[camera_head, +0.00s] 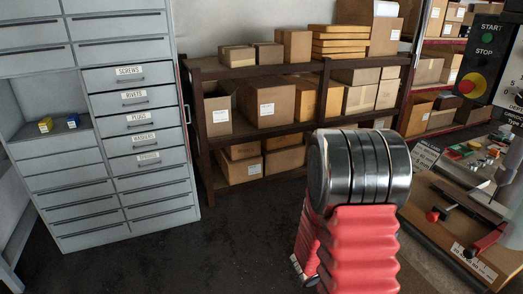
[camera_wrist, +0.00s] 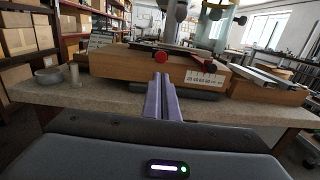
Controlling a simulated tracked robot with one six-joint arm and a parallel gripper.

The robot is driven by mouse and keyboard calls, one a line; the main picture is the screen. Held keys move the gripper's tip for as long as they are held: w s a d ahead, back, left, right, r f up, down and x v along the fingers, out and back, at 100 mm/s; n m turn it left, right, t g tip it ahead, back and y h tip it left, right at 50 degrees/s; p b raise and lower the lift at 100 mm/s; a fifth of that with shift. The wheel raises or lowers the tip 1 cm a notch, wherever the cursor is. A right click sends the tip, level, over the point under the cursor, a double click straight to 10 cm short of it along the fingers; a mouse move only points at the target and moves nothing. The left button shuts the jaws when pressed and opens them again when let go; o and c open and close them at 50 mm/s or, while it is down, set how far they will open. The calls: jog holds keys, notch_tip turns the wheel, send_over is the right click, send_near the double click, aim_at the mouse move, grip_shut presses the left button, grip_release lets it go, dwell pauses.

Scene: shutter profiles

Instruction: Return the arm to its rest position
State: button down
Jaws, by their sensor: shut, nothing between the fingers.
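My arm shows in the head view as a ribbed red sleeve with a shiny metal joint, rising right of the middle. My gripper is hidden in the head view. In the wrist view my gripper (camera_wrist: 159,80) shows as two slim purple-grey fingers pressed together, with nothing between them. Its dark body with a small light fills the bottom of that view. The fingers point toward a wooden-based machine (camera_wrist: 130,68) on a speckled worktop (camera_wrist: 75,97). I cannot tell how far the fingertips are from it.
A grey drawer cabinet (camera_head: 130,77) stands at the left, with small yellow and blue boxes in its open bay. A shelf rack (camera_head: 270,71) with cardboard boxes is behind. A control panel (camera_head: 484,50) and a bench (camera_head: 440,190) stand at the right. The floor (camera_head: 130,262) at front left is clear.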

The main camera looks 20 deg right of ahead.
jog(key=s+a+f+m+g+y, duration=0.45)
jog(key=s+m, duration=0.25)
jog(key=s, duration=0.2)
jog(key=s+a+f+m+y, duration=0.1)
jog(key=s+a+m+y, duration=0.1)
jog(key=a+m+y, duration=0.5)
jog(key=w+a+r+m+t+y, duration=0.2)
jog(key=w+a+t, duration=0.1)
jog(key=a, duration=0.6)
jog(key=w+a+r+m+t+y, duration=0.2)
jog(key=w+a+r+t, duration=0.1)
jog(key=a, duration=0.6)
jog(key=w+a+r+t+y, duration=0.1)
jog(key=a+r+t+y, duration=0.1)
jog(key=a+r+t, duration=0.3)
jog(key=a+r, duration=0.4)
jog(key=r, duration=0.1)
jog(key=shift+w+a+r+n+y, duration=0.15)
jog(key=shift+a+r+n+y, duration=0.15)
jog(key=shift+r+y, duration=0.1)
